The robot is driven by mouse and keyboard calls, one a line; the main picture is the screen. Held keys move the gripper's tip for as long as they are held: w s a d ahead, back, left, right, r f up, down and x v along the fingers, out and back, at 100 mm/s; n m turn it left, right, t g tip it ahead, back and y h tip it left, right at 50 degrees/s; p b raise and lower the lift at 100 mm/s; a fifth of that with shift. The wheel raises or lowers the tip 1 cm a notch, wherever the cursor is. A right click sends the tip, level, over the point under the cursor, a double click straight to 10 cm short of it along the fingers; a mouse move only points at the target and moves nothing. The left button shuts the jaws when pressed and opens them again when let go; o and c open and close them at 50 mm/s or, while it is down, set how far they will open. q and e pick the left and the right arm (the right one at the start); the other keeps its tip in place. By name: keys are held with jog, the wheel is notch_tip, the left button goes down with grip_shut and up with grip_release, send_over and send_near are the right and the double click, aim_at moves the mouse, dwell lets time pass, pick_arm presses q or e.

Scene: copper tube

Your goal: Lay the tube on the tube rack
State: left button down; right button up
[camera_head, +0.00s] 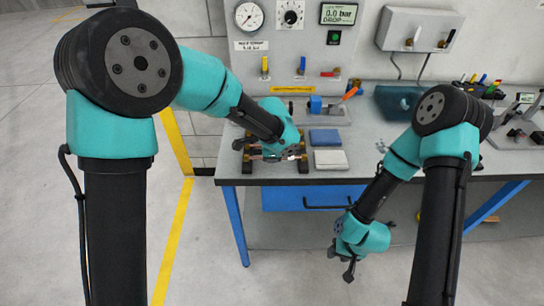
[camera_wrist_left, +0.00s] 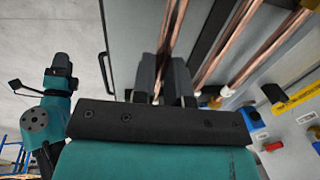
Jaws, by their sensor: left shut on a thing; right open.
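My left gripper (camera_wrist_left: 162,84) is shut on a copper tube (camera_wrist_left: 169,28), which runs between its two dark fingers in the left wrist view. Other copper lengths (camera_wrist_left: 232,42) run beside it there. In the head view the left wrist hangs over the tube rack (camera_head: 247,165), dark with brass-coloured parts, at the table's left front. The wrist hides most of the rack and tube, so I cannot tell whether the held tube touches the rack. My right gripper (camera_head: 341,264) is open and empty, low in front of the table.
A blue block (camera_head: 325,137) and a pale block (camera_head: 330,160) lie right of the rack on the grey table (camera_head: 365,150). A blue clamp device (camera_head: 316,105) stands behind them. A gauge panel (camera_head: 290,45) rises at the back. A blue drawer (camera_head: 285,198) is below the tabletop.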

pick_arm(q)
jog(key=shift+f, duration=0.3)
jog(key=c, duration=1.1)
grip_release()
jog(key=shift+f, duration=0.15)
jog(key=shift+c, duration=0.2)
notch_tip(320, 180, up, 12)
jog(key=s, duration=0.2)
jog(key=shift+s, duration=0.2)
